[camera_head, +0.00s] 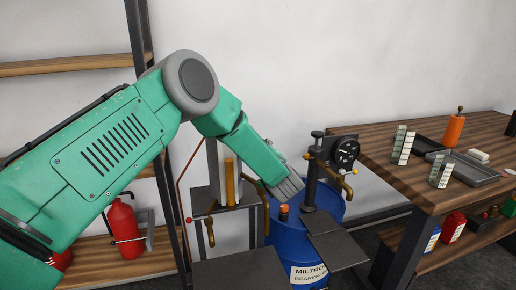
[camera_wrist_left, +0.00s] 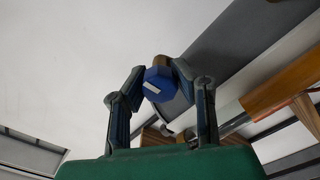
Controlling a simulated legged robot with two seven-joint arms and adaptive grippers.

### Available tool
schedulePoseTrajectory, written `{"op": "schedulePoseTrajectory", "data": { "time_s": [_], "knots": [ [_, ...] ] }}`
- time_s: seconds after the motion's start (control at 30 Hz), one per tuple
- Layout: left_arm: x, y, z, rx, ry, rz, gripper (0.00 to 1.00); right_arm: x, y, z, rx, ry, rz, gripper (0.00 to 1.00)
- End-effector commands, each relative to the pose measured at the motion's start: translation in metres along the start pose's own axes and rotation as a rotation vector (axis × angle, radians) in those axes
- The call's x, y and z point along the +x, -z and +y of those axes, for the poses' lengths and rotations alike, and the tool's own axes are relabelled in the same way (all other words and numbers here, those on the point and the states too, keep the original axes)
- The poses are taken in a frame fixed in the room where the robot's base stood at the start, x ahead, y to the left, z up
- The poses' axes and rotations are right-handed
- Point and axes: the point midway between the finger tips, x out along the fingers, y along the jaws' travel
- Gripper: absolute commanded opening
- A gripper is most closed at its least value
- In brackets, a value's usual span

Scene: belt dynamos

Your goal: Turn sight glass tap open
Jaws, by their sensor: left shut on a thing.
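The sight glass (camera_head: 229,182) is an upright amber tube on a grey stand in the head view. A brass lever (camera_head: 252,184) sits to its right, running toward my green left forearm. In the left wrist view, my left gripper (camera_wrist_left: 160,78) is shut on a blue faceted knob (camera_wrist_left: 158,86) with a white mark, probably the tap's handle. An orange-brown cylinder (camera_wrist_left: 280,86) lies to its right there. My right gripper is not in view.
A blue drum (camera_head: 290,240) with a pump post (camera_head: 312,172) and black dial (camera_head: 346,151) stands close by on the right. A wooden bench (camera_head: 400,180) bears trays and an orange bottle (camera_head: 454,130). Shelves with a red extinguisher (camera_head: 124,230) are at left.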

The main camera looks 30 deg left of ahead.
Motion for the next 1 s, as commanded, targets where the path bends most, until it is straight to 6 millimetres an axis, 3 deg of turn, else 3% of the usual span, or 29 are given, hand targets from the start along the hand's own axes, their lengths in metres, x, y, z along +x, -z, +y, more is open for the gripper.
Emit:
{"op": "schedulePoseTrajectory", "data": {
  "time_s": [0.03,0.27,0.3,0.37,0.73,0.87,1.0],
  "knots": [
    [-0.007,-0.01,-0.006,0.011,0.007,-0.026,0.0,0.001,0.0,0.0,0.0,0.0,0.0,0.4],
    [-0.007,-0.01,-0.006,0.01,0.007,-0.026,0.0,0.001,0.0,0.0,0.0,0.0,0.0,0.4],
    [-0.007,-0.01,-0.006,0.009,0.007,-0.026,0.28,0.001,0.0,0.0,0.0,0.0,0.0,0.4],
    [-0.006,-0.009,-0.006,0.009,0.006,-0.024,0.46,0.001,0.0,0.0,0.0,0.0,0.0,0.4],
    [-0.004,-0.002,-0.006,0.001,0.005,-0.014,0.46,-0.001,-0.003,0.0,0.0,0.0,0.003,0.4],
    [-0.019,-0.003,-0.005,0.002,0.003,-0.015,0.46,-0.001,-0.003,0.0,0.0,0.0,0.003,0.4],
    [-0.049,-0.004,-0.004,0.004,0.003,-0.017,0.46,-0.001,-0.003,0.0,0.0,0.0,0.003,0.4]
  ]
}}
